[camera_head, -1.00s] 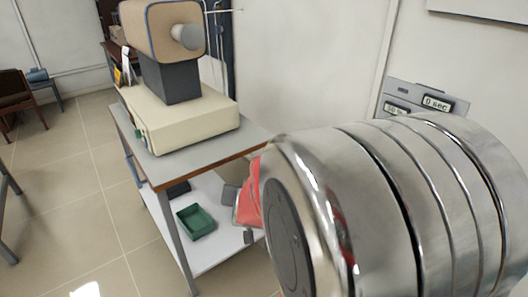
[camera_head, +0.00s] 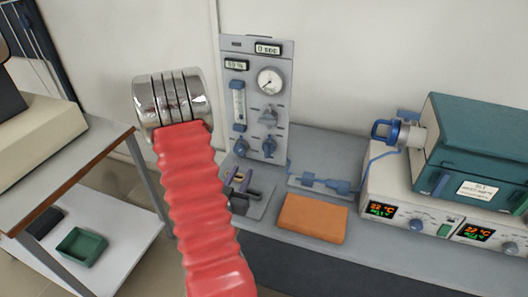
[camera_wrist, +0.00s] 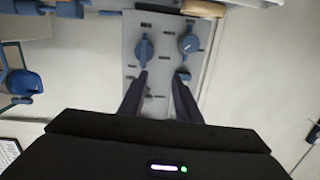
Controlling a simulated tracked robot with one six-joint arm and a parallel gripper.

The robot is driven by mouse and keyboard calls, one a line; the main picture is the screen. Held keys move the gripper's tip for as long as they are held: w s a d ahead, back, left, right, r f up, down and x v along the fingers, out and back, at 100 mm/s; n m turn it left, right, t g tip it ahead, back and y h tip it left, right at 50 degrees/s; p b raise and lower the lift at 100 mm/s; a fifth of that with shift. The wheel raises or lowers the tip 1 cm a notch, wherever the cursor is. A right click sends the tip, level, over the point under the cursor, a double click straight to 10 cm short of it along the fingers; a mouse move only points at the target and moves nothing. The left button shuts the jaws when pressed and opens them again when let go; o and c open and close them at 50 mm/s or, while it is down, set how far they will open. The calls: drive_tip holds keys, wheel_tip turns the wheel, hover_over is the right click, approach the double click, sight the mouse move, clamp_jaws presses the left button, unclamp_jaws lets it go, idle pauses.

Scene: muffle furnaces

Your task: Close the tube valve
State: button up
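A grey gas panel (camera_head: 255,92) stands against the wall, with blue knobs low on its face. Its lower left knob (camera_head: 241,147) and lower right knob (camera_head: 269,147) show in the head view, with a blue valve (camera_head: 268,117) above. In the wrist view two blue knobs (camera_wrist: 144,50) (camera_wrist: 188,42) lie beyond my fingertips. A blue fitting (camera_head: 385,130) sits at the tube end of the teal furnace. The frames do not say which part is the tube valve.
An orange block (camera_head: 312,218) and a blue fitting on a thin tube (camera_head: 325,183) lie on the grey bench (camera_head: 335,150). The teal furnace (camera_head: 480,140) on its controller stands to the right. A trolley (camera_head: 60,170) stands left of my red arm.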

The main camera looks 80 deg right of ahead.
sight(266, 148)
drive_tip(key=s+g, duration=0.1)
drive_tip(key=s, duration=0.2)
drive_tip(key=shift+s+f+h, duration=0.1)
drive_tip(key=shift+f+h, duration=0.05)
drive_tip(key=shift+h, duration=0.25)
drive_tip(key=d, duration=0.4)
drive_tip(key=s+d, duration=0.1)
drive_tip(key=d, duration=0.8)
drive_tip(key=shift+s+d, duration=0.15)
drive_tip(key=shift+d, duration=0.25)
drive_tip(key=shift+c, duration=0.5)
clamp_jaws()
